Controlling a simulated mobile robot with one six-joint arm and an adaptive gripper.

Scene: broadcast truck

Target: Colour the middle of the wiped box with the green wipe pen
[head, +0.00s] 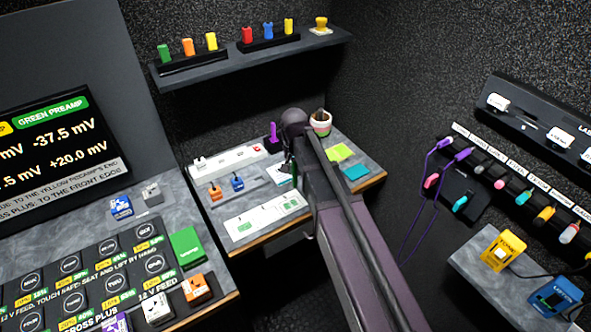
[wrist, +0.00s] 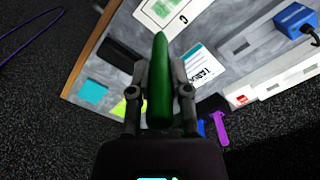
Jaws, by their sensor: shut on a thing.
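The green wipe pen (wrist: 159,85) is clamped between the two fingers of my gripper (wrist: 158,75) in the wrist view, its tapered end pointing up the picture. The pen is held over the grey desk, and I cannot tell its height. In the head view my arm hides most of the gripper and pen. A white board (head: 262,220) with panels and small green marks lies at the desk's front. Part of a white panel with a letter C (wrist: 172,10) shows beyond the pen in the wrist view. I cannot make out which box is wiped.
A pot (head: 320,123) stands at the desk's back right, near yellow notes (head: 339,152) and a teal note (head: 356,172). A blue block (head: 237,183) and an orange block (head: 215,191) sit left of my arm. A purple object (head: 272,133) stands behind.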

